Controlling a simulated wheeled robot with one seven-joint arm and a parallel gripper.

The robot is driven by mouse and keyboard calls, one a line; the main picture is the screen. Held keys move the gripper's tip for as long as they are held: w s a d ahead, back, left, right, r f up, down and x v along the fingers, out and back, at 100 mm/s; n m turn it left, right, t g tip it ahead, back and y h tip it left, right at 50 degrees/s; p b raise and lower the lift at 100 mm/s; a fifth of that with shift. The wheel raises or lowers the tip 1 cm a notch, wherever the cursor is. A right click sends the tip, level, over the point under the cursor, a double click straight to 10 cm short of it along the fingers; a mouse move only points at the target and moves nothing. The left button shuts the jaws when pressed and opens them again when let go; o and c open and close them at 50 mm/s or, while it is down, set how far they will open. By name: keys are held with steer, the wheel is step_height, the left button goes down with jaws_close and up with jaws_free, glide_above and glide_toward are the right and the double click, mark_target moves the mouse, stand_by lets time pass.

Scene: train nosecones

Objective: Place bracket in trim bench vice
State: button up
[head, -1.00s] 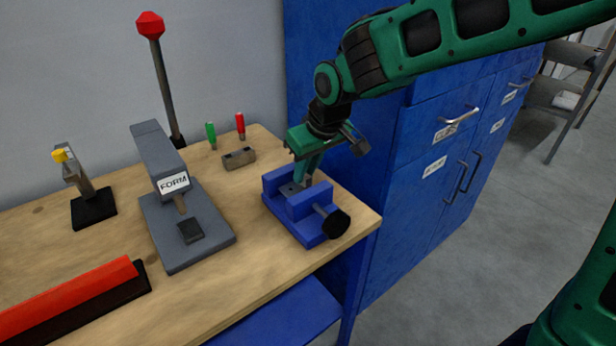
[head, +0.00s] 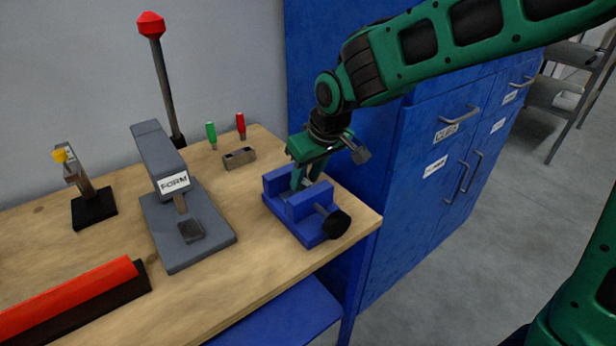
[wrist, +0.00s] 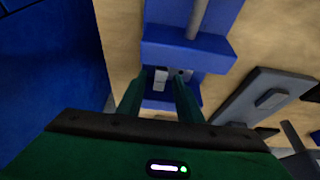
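The blue trim bench vice (head: 308,210) stands on the bench's right end, its black-knobbed screw toward the front right. My gripper (head: 307,183) is over the vice, its two green fingers pointing down between the jaws. In the wrist view my gripper (wrist: 159,92) has its fingers spread apart, with a gap between them. A small grey bracket (wrist: 160,80) shows in that gap, within the vice (wrist: 190,57). Its upright part looks clear of both fingers. In the head view the fingers and front jaw mostly hide it. I cannot tell whether the jaws grip it.
A grey press marked FORM (head: 160,165) stands left of the vice. A red-topped bar (head: 70,300) is at the front left. Blue cabinets (head: 430,170) stand close on the right.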

steer(key=v, duration=1.1)
steer(key=shift+r, duration=0.25)
steer(key=shift+s+d, duration=0.1)
steer(key=shift+d, duration=0.05)
steer(key=s+d+f+m+g+h, duration=0.1)
steer(key=s+d+f+m, duration=0.15)
steer(key=d, duration=0.75)
steer(key=s+d+f+m+h, duration=0.1)
steer(key=s+d+m, duration=0.2)
steer(key=d, duration=0.8)
steer(key=s+d+f+m+g, duration=0.1)
steer(key=s+d+f+m, duration=0.2)
steer(key=s+d, duration=0.4)
steer(key=s+d+f+m+g, duration=0.1)
steer(key=s+d+f+m, duration=0.2)
steer(key=s+d, duration=0.4)
steer(key=s+m, duration=0.1)
steer(key=s, duration=0.4)
steer(key=shift+s+d+f+m+g, duration=0.15)
steer(key=shift+s+d+m+g, duration=0.1)
steer(key=shift+m+g, duration=0.15)
